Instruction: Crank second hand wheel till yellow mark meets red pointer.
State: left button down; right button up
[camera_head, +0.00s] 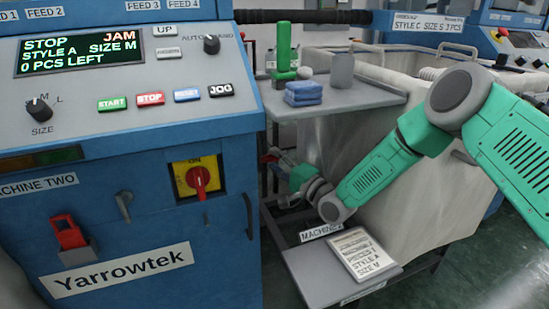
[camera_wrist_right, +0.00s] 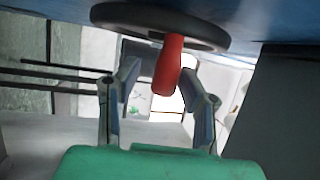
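The hand wheel (camera_wrist_right: 110,14) shows in the right wrist view as a dark rim under the machine's blue body, with a red crank handle (camera_wrist_right: 167,68) sticking out from it. My right gripper (camera_wrist_right: 160,82) has its two fingers apart, one on each side of the handle, with a gap at least on the left. In the head view my right gripper (camera_head: 278,160) is partly hidden beside the machine's right side, and the wheel is mostly out of sight. I cannot make out the yellow mark or the red pointer. My left gripper is not in view.
The blue machine two (camera_head: 110,215) has a screen (camera_head: 80,50) reading STOP and JAM. A grey shelf (camera_head: 350,98) holds folded blue cloths (camera_head: 303,93) and a green tool (camera_head: 284,50). A lower tray (camera_head: 325,283) carries a card (camera_head: 364,254). A pale bin (camera_head: 430,205) stands behind my right arm.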

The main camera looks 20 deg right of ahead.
jog(key=shift+w+d+r, duration=0.1)
jog(key=shift+r, duration=0.1)
jog(key=v, duration=1.2)
jog(key=shift+f, duration=0.2)
jog(key=shift+c, duration=0.3)
